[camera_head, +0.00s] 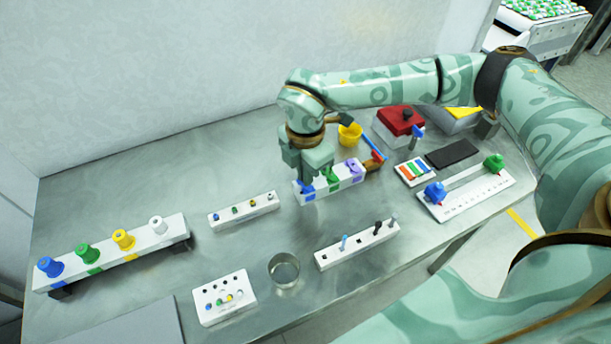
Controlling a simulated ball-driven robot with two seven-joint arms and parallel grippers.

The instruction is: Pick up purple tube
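The purple tube (352,166) stands at the right end of a white rack (335,184) in the middle of the table. A green tube (332,178) and a blue tube (307,186) stand in the same rack to its left. My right gripper (309,171) points down over the left part of this rack, close above the blue and green tubes and left of the purple one. Its fingertips are partly hidden, and I cannot tell how far apart they are. My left gripper is not in view.
A yellow cup (349,134) and a red box (400,121) stand behind the rack. A slide (466,190) with blue and green knobs lies to the right. At front are a metal cup (284,270) and white racks. A rack with large coloured knobs (110,256) is at left.

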